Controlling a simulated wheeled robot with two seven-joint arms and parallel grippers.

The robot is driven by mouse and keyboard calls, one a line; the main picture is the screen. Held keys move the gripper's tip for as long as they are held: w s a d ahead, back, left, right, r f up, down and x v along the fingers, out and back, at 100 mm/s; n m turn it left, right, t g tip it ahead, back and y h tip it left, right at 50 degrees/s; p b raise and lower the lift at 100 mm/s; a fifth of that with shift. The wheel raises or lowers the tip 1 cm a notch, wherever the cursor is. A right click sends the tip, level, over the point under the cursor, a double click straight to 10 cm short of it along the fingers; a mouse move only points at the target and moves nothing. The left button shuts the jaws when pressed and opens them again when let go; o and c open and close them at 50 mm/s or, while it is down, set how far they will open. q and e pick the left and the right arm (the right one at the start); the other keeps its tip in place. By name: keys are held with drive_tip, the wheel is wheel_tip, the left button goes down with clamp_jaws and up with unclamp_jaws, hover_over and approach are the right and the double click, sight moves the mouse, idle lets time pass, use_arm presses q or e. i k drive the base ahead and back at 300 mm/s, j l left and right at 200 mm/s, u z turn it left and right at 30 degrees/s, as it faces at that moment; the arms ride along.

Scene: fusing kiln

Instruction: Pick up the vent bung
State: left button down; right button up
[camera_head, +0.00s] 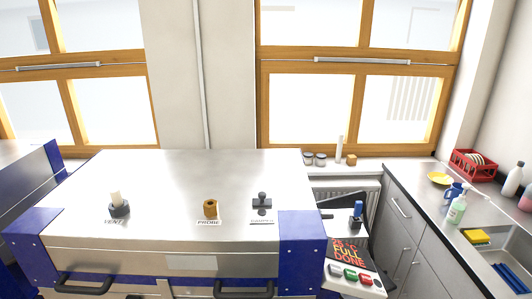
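The vent bung (116,199) is a pale, whitish plug standing upright in a dark collar (119,210) on the left part of the steel kiln lid (180,180). A label reading VENT lies just in front of it. Neither of my grippers shows in the head view.
A brass probe fitting (210,208) stands mid-lid, and a dark damper-like knob (262,201) stands to its right. Black handles (243,290) line the kiln's front. A control panel (355,280) and a sink counter (420,190) lie to the right. The lid between fittings is clear.

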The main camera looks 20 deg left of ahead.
sight(115, 195)
drive_tip(key=u, duration=1.5)
drive_tip(key=i+l, duration=0.3)
drive_tip(key=i+l+u, duration=0.1)
drive_tip(key=i+l, duration=0.2)
drive_tip(key=l, duration=0.2)
